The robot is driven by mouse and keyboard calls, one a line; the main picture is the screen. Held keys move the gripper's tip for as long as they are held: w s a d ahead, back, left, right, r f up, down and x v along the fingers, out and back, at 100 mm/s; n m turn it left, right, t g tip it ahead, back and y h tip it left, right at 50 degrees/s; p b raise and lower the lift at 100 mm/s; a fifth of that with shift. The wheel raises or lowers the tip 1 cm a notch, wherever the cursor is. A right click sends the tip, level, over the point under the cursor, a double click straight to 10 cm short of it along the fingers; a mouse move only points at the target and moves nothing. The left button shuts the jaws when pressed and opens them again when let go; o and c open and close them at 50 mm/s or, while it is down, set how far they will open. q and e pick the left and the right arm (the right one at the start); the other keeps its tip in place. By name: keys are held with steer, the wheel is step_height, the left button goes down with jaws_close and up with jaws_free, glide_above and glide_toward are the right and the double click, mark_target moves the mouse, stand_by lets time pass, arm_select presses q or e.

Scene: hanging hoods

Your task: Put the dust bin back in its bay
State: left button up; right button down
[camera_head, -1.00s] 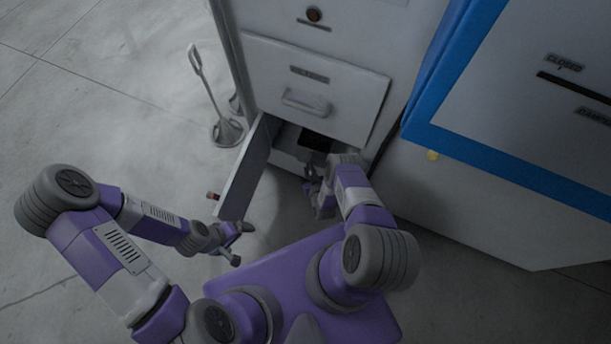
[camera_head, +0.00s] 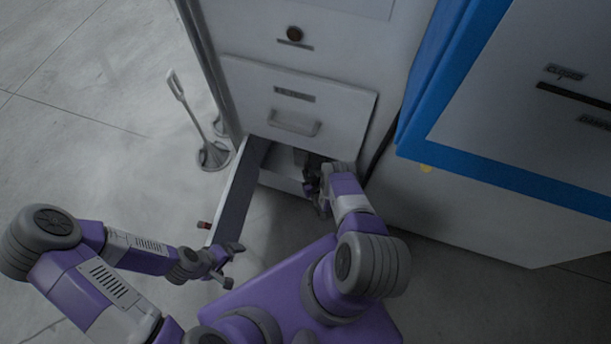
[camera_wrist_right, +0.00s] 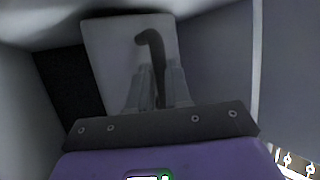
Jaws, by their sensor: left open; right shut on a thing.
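The dust bin (camera_wrist_right: 108,60) shows in the right wrist view as a pale grey face with a dark hooked handle (camera_wrist_right: 150,42). My right gripper (camera_wrist_right: 157,85) is shut on that handle. In the head view my right gripper (camera_head: 314,182) is at the mouth of the low bay (camera_head: 278,181), under the cabinet's drawer-like panel. The bin is mostly hidden there by the bay's upper edge and my arm. The bay's door (camera_head: 236,192) stands open on the left. My left gripper (camera_head: 232,264) is open and empty, near the door's free end.
The grey cabinet (camera_head: 340,110) rises above the bay. A blue-framed unit (camera_head: 480,165) stands on the right. A long-handled tool on a round base (camera_head: 213,156) stands on the floor left of the cabinet. The floor at left (camera_head: 90,150) is clear.

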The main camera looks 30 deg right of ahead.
steer(key=shift+w+d+f, duration=0.1)
steer(key=shift+d+f, duration=0.05)
steer(key=shift+f, duration=0.2)
stand_by(0.6)
steer(key=c, duration=1)
jaws_free()
steer(key=shift+c, duration=0.2)
steer(key=shift+o, duration=0.3)
steer(key=shift+f, duration=0.1)
steer(key=shift+s+r+p, duration=0.2)
steer(key=shift+s+p, duration=0.15)
steer(key=shift+s, duration=0.15)
steer(key=p+v, duration=0.3)
steer(key=v, duration=0.3)
steer(key=shift+s, duration=0.25)
steer(key=shift+r, duration=0.15)
